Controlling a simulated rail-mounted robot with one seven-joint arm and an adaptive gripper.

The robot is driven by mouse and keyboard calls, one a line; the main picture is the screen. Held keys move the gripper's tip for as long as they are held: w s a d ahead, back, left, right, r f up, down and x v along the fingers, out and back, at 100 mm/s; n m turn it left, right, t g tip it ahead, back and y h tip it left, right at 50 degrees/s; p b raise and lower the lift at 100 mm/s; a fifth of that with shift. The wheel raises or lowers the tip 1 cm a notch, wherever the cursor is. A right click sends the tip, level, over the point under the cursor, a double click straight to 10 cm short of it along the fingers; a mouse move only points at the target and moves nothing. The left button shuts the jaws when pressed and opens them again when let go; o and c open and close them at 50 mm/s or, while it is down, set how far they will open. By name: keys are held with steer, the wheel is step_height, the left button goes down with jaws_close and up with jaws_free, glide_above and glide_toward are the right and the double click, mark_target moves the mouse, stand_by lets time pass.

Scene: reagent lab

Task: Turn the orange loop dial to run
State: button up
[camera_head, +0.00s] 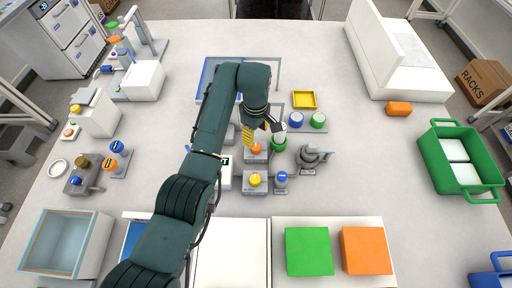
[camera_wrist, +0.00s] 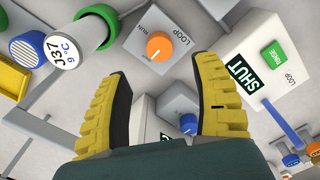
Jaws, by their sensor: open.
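The orange loop dial (camera_wrist: 159,47) is a round orange knob with a white pointer mark, on a grey box (camera_wrist: 186,25) lettered LOOP and RUN. In the wrist view it lies beyond my gripper's tips, near the top middle. In the head view the orange dial (camera_head: 256,149) sits just below my gripper (camera_head: 262,130). My gripper (camera_wrist: 165,90) also shows in the wrist view with its two yellow ridged fingers wide apart and nothing between them. The fingers do not touch the dial. The pointer is toward the dial's lower left, away from the RUN lettering at upper left.
A white box with a SHUT display (camera_wrist: 243,72) and green button stands right of the dial in the wrist view. A yellow dial (camera_head: 255,180) and a blue knob (camera_head: 281,177) are close by in the head view.

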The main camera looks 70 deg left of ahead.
mark_target(256, 147)
step_height(256, 147, down, 9)
steer(key=shift+r+b, duration=0.15)
steer(key=shift+b, duration=0.3)
steer(key=shift+c, duration=0.4)
jaws_close()
